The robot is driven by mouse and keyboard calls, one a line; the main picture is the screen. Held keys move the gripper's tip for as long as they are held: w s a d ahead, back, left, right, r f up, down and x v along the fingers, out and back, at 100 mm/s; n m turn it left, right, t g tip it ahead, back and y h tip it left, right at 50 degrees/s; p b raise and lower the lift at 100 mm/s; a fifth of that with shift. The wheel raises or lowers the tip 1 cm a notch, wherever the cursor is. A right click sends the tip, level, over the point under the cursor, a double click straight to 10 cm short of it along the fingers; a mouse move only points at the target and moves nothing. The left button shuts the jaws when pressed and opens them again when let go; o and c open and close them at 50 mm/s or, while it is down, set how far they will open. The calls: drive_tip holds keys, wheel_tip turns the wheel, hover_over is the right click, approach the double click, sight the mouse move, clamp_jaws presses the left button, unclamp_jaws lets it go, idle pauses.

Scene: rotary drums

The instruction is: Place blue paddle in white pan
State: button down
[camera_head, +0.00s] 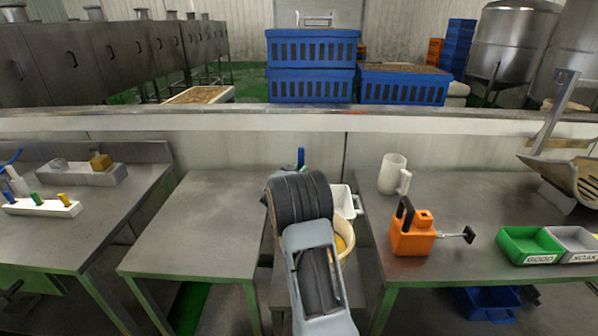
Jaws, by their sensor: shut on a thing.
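A blue upright piece (301,157), which looks like part of the blue paddle, shows just past the end of my dark, ribbed arm. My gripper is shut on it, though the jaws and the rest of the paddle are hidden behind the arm. A white pan (346,199) shows partly to the right of the arm, between the two tables. Its left part is hidden. A cream tub (349,262) with yellow contents stands nearer, also partly covered by my arm. I cannot tell the height of the paddle over the pan.
The left table (200,220) is bare. The right table holds a white jug (391,174), an orange tool (411,232), a green bin (528,246) and a grey bin (575,243). A white block with coloured pegs (42,207) is at far left. A ledge (200,122) runs behind.

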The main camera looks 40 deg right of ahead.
drive_tip(key=shift+f+b, duration=0.1)
drive_tip(key=shift+b, duration=0.2)
drive_tip(key=c, duration=0.9)
unclamp_jaws()
